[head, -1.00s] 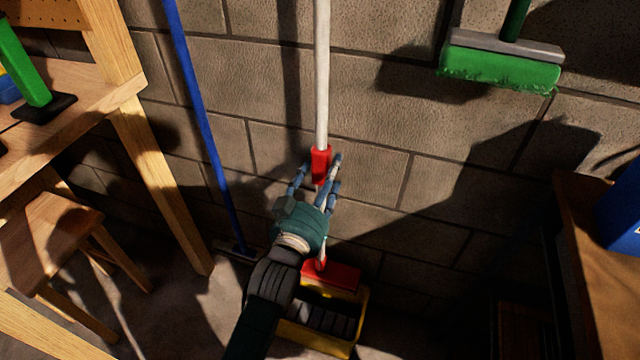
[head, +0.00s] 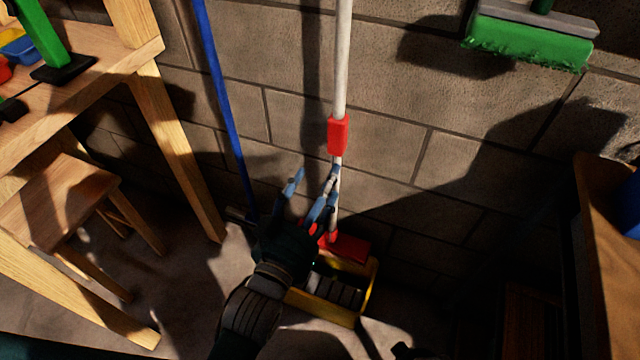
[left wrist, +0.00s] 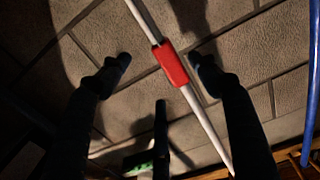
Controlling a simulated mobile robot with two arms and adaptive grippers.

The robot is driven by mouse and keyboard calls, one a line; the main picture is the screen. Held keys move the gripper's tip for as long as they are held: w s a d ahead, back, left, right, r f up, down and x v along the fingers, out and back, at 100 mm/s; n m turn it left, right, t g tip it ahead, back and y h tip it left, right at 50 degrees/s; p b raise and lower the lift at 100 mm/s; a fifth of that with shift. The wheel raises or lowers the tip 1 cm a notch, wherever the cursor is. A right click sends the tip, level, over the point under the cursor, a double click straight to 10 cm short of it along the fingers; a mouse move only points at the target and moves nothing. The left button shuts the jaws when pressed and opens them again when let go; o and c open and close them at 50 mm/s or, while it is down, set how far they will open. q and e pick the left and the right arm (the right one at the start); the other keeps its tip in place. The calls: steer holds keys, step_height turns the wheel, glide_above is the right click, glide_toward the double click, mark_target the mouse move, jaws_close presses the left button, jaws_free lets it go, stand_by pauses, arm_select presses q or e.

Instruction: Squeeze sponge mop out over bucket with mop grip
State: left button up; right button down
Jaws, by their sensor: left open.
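The sponge mop has a white pole (head: 342,60) standing nearly upright against the block wall. Its red mop grip (head: 338,135) sits partway down the pole, and its red head (head: 347,248) is at the back of the yellow bucket (head: 371,292). I cannot tell whether the sponge touches the bucket. My left gripper (head: 312,182) is open and empty, below and left of the grip, with one finger overlapping the lower pole. In the left wrist view the red grip (left wrist: 170,64) appears between the spread fingers, beyond their tips. My right gripper is not in view.
A blue pole (head: 222,95) leans on the wall to the left. A wooden stool (head: 65,190) and workbench (head: 165,120) stand at left. A green brush (head: 530,45) hangs at upper right. A wooden surface (head: 600,210) is at the right edge.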

arm_select(q)
steer(key=s+a+f+g+y, duration=0.1)
steer(key=s+a+f+g, duration=0.1)
steer(key=f, duration=0.6)
steer(key=s+a+f+g+y, duration=0.1)
steer(key=a+f+g, duration=0.15)
steer(key=f, duration=0.65)
steer(key=s+a+f+g+y, duration=0.1)
steer(key=s+a+f+g, duration=0.1)
steer(key=f, duration=0.6)
steer(key=s+a+f+n+g+y, duration=0.1)
steer(key=s+a+f+g, duration=0.4)
steer(key=s+f, duration=0.5)
steer(key=s+a+f+g+y, duration=0.1)
steer(key=s+a+f+g, duration=0.4)
steer(key=s+f, duration=0.55)
steer(key=s+a+r+p, duration=0.2)
steer(key=s+r+p, duration=0.6)
steer(key=p, duration=0.8)
steer(key=s+a+r+p, duration=0.2)
steer(key=s+r+p, duration=0.6)
steer(key=p, duration=0.9)
steer(key=shift+r+y, duration=0.3)
steer(key=shift+r, duration=0.4)
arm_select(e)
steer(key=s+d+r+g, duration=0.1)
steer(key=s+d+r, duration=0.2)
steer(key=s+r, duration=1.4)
arm_select(q)
steer(key=shift+w, duration=0.1)
